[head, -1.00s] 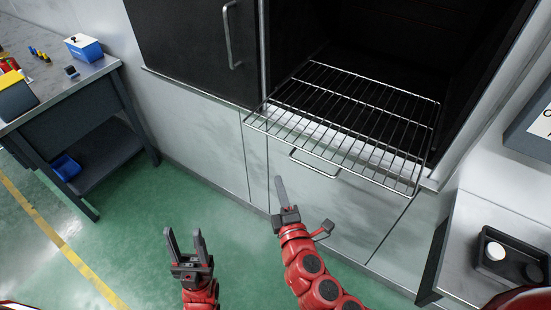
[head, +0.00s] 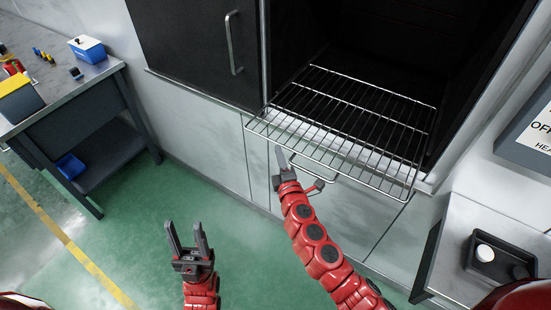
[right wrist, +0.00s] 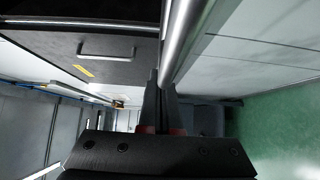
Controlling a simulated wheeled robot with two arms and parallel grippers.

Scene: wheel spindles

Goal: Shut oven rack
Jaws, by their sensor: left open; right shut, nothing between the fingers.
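The wire oven rack (head: 350,113) sticks out of the dark open oven (head: 400,45), with its front part past the oven's lower edge. My right gripper (head: 280,150) is shut and empty, its fingertips close to the rack's front bar, left of its middle. In the right wrist view the shut fingers (right wrist: 164,82) are right beside a round metal bar (right wrist: 184,38), which looks like the rack's front bar; I cannot tell if they touch. My left gripper (head: 185,228) is open and empty, low in front over the floor.
The dark oven door (head: 195,45) with its handle stands left of the opening. A workbench (head: 80,92) with a blue box (head: 88,50) is at far left. A side table (head: 465,255) with a black tray (head: 503,250) is at right. Green floor is clear at lower left.

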